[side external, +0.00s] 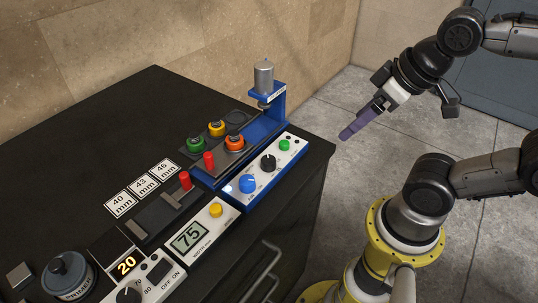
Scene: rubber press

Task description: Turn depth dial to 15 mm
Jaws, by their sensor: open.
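The blue press (278,105) stands at the bench's right edge with a white front panel (256,184). The panel carries a blue knob (248,184), a black knob (268,163) and a green button (284,145). The lettering by the knobs is too small to read, so I cannot tell which is the depth dial or its setting. My gripper (346,133), with purple fingers, is open and empty. In the picture it is right of the press, apart from both knobs, and appears beyond the bench's edge.
Yellow, green and orange rings (217,129) sit on a dark rack behind the panel. Number cards (142,186) lie on the dark bench (95,140), whose back left is clear.

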